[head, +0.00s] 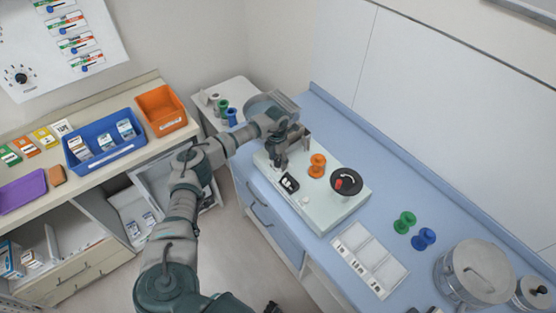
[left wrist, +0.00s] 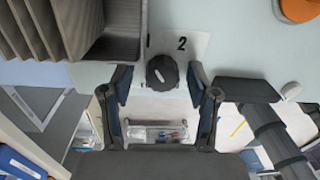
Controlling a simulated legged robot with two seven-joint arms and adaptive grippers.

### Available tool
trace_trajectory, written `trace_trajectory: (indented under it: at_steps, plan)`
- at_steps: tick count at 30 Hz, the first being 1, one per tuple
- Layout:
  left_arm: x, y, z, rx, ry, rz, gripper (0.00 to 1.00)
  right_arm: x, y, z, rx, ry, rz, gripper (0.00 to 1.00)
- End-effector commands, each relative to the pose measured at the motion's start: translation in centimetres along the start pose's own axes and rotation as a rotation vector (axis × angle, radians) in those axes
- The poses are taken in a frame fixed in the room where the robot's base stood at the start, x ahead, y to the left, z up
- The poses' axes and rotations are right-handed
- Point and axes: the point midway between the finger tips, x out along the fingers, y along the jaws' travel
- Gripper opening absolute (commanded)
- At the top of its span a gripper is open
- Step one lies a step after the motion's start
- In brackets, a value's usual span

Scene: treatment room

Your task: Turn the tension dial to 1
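The dark round tension dial (left wrist: 162,72) has a short white pointer line that slants up and left in the left wrist view. A "2" label (left wrist: 182,43) is printed just above it. My left gripper (left wrist: 160,86) is open, with one finger on each side of the dial. A gap shows between each finger and the dial, so I see no firm grip. In the head view my left gripper (head: 281,161) is at the far left end of the pale machine base (head: 326,218) and hides the dial. My right gripper does not show clearly.
An orange spool (head: 317,166) and a black disc with red (head: 346,181) stand on the base. Green (head: 404,222) and blue (head: 424,238) spools, a white divided tray (head: 369,259) and a metal pot (head: 474,271) are on the blue counter. A grey ridged block (left wrist: 108,28) is close to the left finger.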

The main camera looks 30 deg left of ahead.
Motion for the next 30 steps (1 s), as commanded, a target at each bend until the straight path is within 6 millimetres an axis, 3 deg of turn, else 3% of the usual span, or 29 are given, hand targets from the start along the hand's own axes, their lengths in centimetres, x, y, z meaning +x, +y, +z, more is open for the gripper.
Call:
trace_trajectory:
  at_steps: [8, 21, 30]
  plan:
    - [-0.6, 0.0, -0.1, 0.0, 0.001, 0.0, 0.6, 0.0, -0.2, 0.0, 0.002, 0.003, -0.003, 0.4]
    - [-9.3, 0.1, 0.1, 0.0, 0.0, 0.0, 0.6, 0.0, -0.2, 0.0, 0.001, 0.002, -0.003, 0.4]
    - [-11.8, 0.2, 0.2, 0.0, 0.003, -0.002, 0.6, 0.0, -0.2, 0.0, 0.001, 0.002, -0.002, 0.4]
